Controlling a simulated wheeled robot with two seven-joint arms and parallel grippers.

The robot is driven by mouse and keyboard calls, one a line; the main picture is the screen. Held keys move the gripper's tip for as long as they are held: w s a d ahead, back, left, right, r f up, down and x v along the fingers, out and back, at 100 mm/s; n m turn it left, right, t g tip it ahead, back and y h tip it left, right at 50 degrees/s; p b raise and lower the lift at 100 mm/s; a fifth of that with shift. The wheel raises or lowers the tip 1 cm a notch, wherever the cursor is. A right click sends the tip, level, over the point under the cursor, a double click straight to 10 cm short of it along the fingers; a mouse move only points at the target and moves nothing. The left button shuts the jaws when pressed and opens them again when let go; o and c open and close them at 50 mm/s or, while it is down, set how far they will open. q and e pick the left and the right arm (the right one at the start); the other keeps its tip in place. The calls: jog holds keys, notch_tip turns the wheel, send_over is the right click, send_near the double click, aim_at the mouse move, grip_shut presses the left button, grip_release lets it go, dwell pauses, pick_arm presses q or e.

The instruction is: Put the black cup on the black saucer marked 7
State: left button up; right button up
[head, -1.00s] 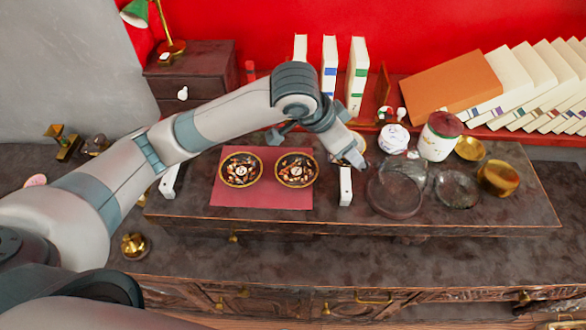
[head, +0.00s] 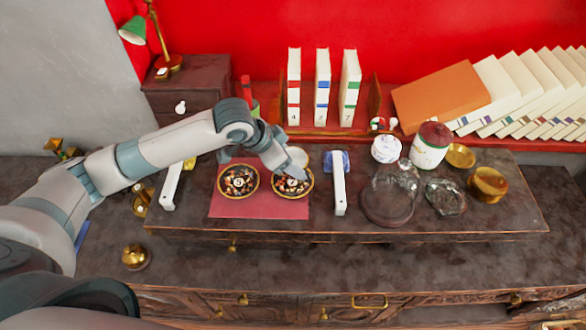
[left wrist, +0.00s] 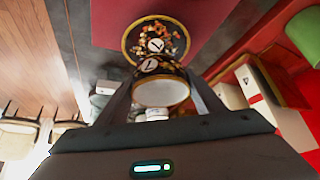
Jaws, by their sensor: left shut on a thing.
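My left gripper (head: 297,157) is shut on the black cup, held above the red mat beside the right-hand saucer (head: 292,193). The head view also shows the left-hand saucer (head: 238,192). The marks are hard to read there, and my gripper partly covers the right-hand saucer and the cup. My right gripper is out of view.
The saucers lie on a red mat (head: 245,208) on a low dark stand. Upright books (head: 322,90) stand behind. The front strip is clear.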

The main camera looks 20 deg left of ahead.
pick_arm(q)
jog(key=shift+f, duration=0.1)
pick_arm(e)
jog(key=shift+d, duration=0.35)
pick_arm(q)
notch_tip(320, 180, down, 3)
jog(key=shift+f+p, duration=0.15)
jog(key=shift+p, duration=0.6)
jog(key=shift+f, duration=0.3)
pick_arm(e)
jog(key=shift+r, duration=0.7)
pick_arm(q)
jog(key=shift+s+f, duration=0.1)
jog(key=shift+f, duration=0.15)
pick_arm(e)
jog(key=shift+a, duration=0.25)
